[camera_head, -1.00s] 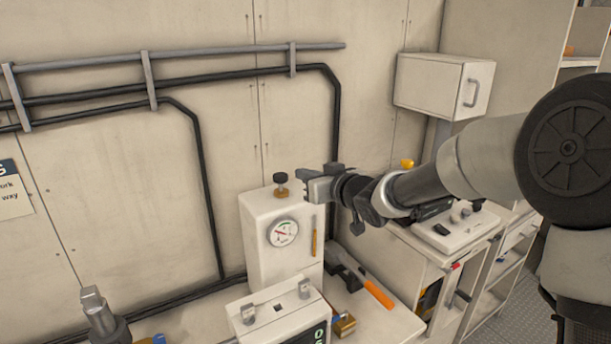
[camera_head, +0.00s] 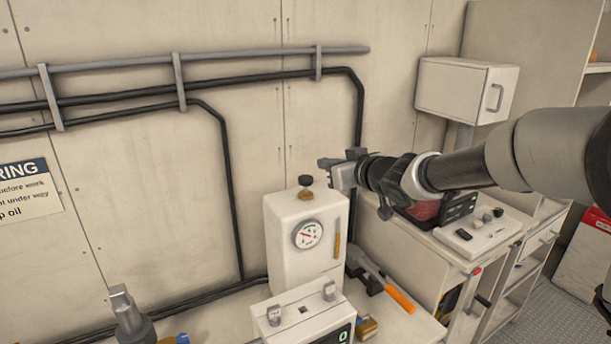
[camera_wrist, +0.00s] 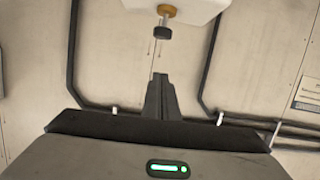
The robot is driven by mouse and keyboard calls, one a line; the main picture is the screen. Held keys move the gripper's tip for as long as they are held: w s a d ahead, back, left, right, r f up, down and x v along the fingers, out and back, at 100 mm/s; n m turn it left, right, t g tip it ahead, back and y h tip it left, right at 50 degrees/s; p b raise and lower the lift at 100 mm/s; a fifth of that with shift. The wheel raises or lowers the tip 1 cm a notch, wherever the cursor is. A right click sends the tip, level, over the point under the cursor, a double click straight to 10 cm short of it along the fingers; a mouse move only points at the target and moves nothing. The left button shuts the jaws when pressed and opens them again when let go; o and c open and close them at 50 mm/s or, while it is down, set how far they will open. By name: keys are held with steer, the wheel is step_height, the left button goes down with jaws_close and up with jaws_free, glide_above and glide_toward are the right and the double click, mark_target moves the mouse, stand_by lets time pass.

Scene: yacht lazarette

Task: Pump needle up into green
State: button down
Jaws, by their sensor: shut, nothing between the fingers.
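A white pump box (camera_head: 300,245) stands on the bench against the wall. A round dial gauge (camera_head: 307,234) with a needle and red and green marks is on its front; the needle's exact reading is too small to tell. A black knob on a brass collar (camera_head: 306,183) sits on its top. My gripper (camera_head: 325,164) is shut and empty, above and just right of the knob, apart from it. In the wrist view the knob (camera_wrist: 162,33) hangs from the white box at the top, beyond my shut fingertips (camera_wrist: 160,76).
A white device (camera_head: 303,314) with a dark display stands in front of the box. An orange-handled tool (camera_head: 399,297) and a brass padlock (camera_head: 367,327) lie to the right. Pipes (camera_head: 180,85) run along the wall. A wall cabinet (camera_head: 465,90) hangs at right.

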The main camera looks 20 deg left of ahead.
glide_above(308, 185)
step_height(308, 185, down, 5)
steer(key=shift+s+d+f+b, duration=0.15)
steer(key=shift+f+b, duration=0.1)
steer(key=shift+f, duration=0.2)
steer(key=shift+s+d+f+b, duration=0.1)
steer(key=shift+f+b, duration=0.15)
steer(key=shift+f, duration=0.15)
steer(key=shift+f+b, duration=1.15)
steer(key=shift+f, duration=0.7)
